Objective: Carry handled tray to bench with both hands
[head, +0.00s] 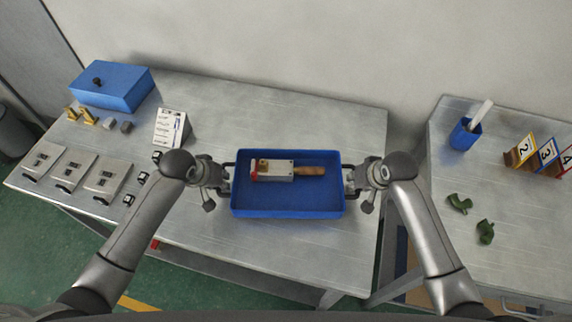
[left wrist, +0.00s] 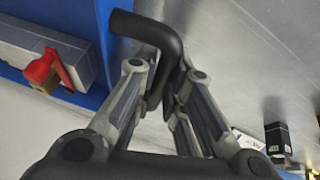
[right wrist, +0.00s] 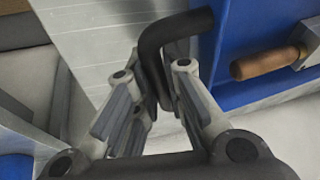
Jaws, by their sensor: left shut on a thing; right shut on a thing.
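The blue handled tray (head: 288,207) is in the middle of the head view, over the metal bench (head: 220,125). I cannot tell whether it touches the bench top. In it lie a grey metal block with a red part (head: 272,172) and a wooden-handled tool (head: 311,171). My left gripper (head: 226,177) is shut on the tray's left black handle, which shows in the left wrist view (left wrist: 150,30). My right gripper (head: 352,180) is shut on the right black handle, seen in the right wrist view (right wrist: 165,35). The tray looks about level.
On the bench's left stand a blue box (head: 112,86), several grey plates (head: 70,172), small parts and a sign card (head: 171,128). A second table (head: 520,235) at right, across a gap, holds a blue cup (head: 464,134), numbered cards (head: 545,153) and green pieces (head: 485,232).

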